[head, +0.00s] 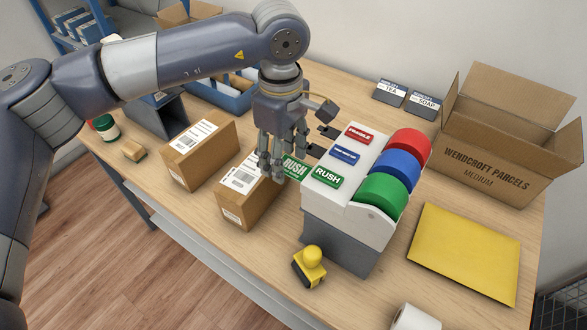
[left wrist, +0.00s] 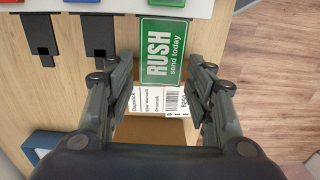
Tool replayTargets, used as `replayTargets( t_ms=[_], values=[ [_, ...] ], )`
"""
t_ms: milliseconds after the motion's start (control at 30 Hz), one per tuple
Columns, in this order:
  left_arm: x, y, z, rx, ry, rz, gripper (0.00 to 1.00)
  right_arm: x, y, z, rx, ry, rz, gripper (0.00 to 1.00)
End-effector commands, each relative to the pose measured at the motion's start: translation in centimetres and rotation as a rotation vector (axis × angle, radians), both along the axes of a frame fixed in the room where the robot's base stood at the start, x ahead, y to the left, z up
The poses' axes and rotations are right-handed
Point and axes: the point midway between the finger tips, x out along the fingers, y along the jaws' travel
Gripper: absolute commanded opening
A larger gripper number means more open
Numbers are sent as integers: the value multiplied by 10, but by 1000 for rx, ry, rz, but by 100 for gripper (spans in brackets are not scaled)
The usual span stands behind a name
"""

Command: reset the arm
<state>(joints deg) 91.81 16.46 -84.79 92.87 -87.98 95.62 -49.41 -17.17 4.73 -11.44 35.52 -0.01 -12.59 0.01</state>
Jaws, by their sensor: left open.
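My left gripper (head: 274,160) hangs over the counter, just left of the white label dispenser (head: 326,204). Its fingers also show in the left wrist view (left wrist: 163,100), spread apart with nothing held between them. Below the fingers is a brown parcel (head: 232,208) with a white address label (left wrist: 157,100). A green RUSH label (left wrist: 163,50) shows beyond the fingertips in the wrist view, beside the parcel's address label. Part of this green label also shows behind the fingers in the head view (head: 295,167). My right gripper is not in view.
A second brown parcel (head: 201,150) stands to the left. A yellow-handled stamp (head: 310,265) and a yellow envelope (head: 465,252) lie near the front. An open carton (head: 500,150) stands at the right. A blue tray (head: 228,97) sits behind my left arm.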

Motion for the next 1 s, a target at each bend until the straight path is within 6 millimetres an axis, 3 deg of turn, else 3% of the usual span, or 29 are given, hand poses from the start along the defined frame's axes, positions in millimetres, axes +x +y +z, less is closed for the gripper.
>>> replayTargets(
  t_ms=[100, 267, 733, 1000],
  values=[
    [0, 0, 1, 0, 0, 0, 49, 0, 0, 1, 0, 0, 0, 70],
    [0, 0, 1, 0, 0, 0, 29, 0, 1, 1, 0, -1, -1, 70],
    [0, 0, 2, 0, 0, 0, 28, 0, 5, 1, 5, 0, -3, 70],
    [3, 4, 14, 0, 0, 1, 28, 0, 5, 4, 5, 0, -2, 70]
  ],
)
